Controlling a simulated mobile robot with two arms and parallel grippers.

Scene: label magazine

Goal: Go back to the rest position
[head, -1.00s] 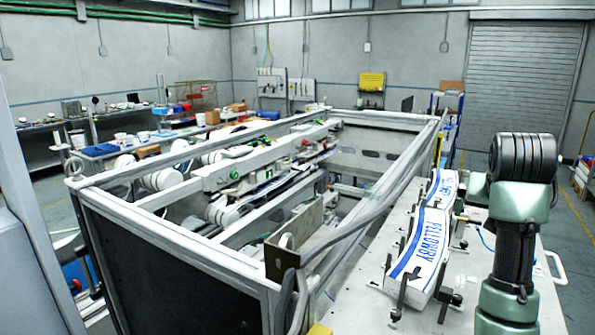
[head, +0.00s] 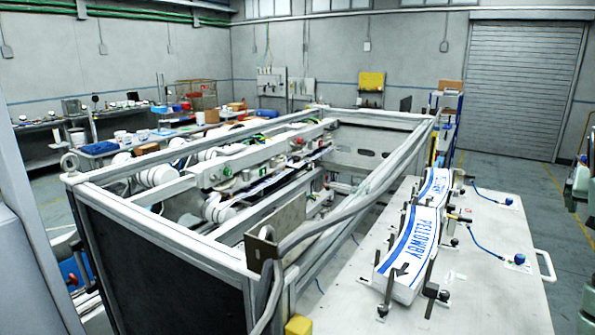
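Two stacks of white labels with blue print stand on the white side table (head: 470,300). The nearer label stack (head: 411,248) reads PELLOWBY and sits between dark upright posts. The farther label stack (head: 434,188) is just behind it. Part of my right arm shows at the right edge of the head view, away from the labels. Its gripper is out of frame. My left gripper is not in view either.
A large framed machine (head: 170,240) with rollers and rails fills the middle left. A yellow block (head: 298,326) is at its near corner. Blue knobs on cables (head: 519,259) lie on the table's right part. Open floor (head: 535,190) lies behind the table.

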